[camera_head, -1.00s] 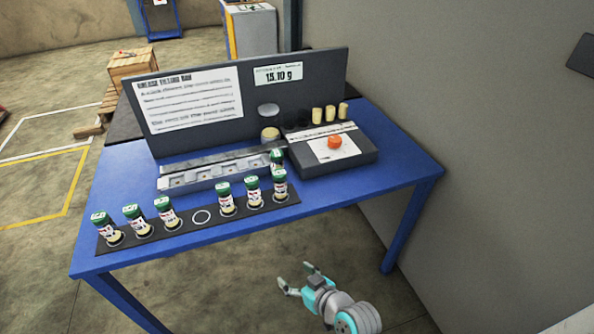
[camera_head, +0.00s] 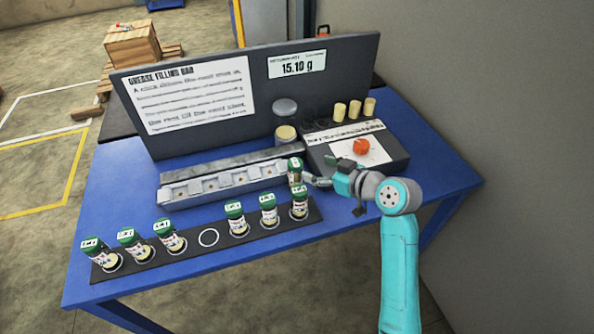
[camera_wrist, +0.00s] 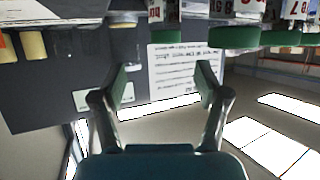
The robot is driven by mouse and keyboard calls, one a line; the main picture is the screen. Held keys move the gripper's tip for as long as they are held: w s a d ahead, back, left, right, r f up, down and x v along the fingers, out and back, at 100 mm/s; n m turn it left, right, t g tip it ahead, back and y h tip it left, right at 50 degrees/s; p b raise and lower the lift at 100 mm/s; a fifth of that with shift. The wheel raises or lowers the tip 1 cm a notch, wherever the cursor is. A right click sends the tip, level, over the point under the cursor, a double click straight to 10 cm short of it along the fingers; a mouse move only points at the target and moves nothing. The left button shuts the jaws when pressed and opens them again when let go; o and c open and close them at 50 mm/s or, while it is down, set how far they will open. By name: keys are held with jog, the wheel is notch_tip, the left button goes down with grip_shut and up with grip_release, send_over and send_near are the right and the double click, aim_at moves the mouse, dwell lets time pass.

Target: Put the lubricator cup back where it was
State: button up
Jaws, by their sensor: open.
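Several lubricator cups with green lids and white labels stand in a row on a black strip (camera_head: 190,254) at the table's front in the head view. The strip has an empty white ring (camera_head: 208,237) between the left and right cups. One more cup (camera_head: 295,174) stands apart, at the right end of the grey fixture (camera_head: 225,182). My gripper (camera_head: 335,192) is open over the table, just right of that cup. In the wrist view my gripper (camera_wrist: 162,82) has nothing between its fingers; green-lidded cups (camera_wrist: 235,38) show along the top edge.
A dark scale (camera_head: 390,157) with an orange-red item (camera_head: 361,146) stands close behind my gripper. A dark backboard (camera_head: 255,90) with a text sheet and a 15.10 g display rises behind. The blue table (camera_head: 115,190) is clear at its left side.

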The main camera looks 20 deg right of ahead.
aim_at(297, 163)
jog(key=x, duration=0.9)
jog(key=shift+a, duration=0.4)
jog(key=shift+s, duration=0.1)
jog(key=shift+c, duration=0.3)
grip_shut()
